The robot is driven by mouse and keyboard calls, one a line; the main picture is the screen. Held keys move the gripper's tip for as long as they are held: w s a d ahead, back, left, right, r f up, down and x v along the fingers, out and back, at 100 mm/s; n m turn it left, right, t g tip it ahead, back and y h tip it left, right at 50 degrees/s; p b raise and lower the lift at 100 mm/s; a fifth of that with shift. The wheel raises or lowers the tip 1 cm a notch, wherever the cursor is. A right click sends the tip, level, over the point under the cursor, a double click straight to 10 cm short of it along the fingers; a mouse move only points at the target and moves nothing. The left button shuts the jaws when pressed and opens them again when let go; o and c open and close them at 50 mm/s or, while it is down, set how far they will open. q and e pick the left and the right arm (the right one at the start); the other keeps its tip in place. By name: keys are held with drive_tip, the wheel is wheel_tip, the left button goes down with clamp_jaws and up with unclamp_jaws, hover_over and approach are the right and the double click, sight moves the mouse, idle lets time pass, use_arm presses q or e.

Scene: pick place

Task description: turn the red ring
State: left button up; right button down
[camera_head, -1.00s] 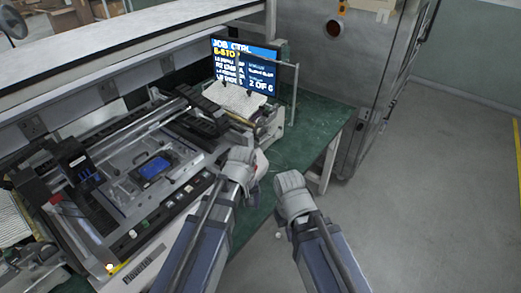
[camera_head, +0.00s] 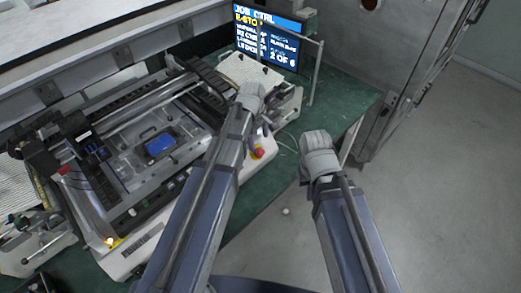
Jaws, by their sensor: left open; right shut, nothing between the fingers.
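A small red round part with yellow at its edge (camera_head: 259,153) sits on the front right of the white machine, just right of my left forearm. It looks like a stop button; I cannot make out more of its ring. My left gripper (camera_head: 251,95) is beyond the red part, over the machine's right end beside the white sheets. Its jaws are open, though its fingertips are mostly hidden behind the wrist. My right gripper (camera_head: 318,148) is shut and empty, to the right of the red part and apart from it, near the green table edge.
The white machine (camera_head: 137,250) with a blue piece (camera_head: 159,144) on its bed fills the left. A screen (camera_head: 267,36) showing "JOB CTRL" stands behind my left gripper. A metal cabinet (camera_head: 415,50) stands at the back right. The grey floor (camera_head: 450,190) is clear on the right.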

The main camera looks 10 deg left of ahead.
sight(260, 151)
use_arm(q)
drive_tip(key=f+b, duration=0.6)
drive_tip(key=f, duration=0.1)
drive_tip(key=shift+w+d, duration=0.2)
drive_tip(key=shift+w, duration=0.15)
drive_tip(key=shift+r, duration=0.1)
clamp_jaws()
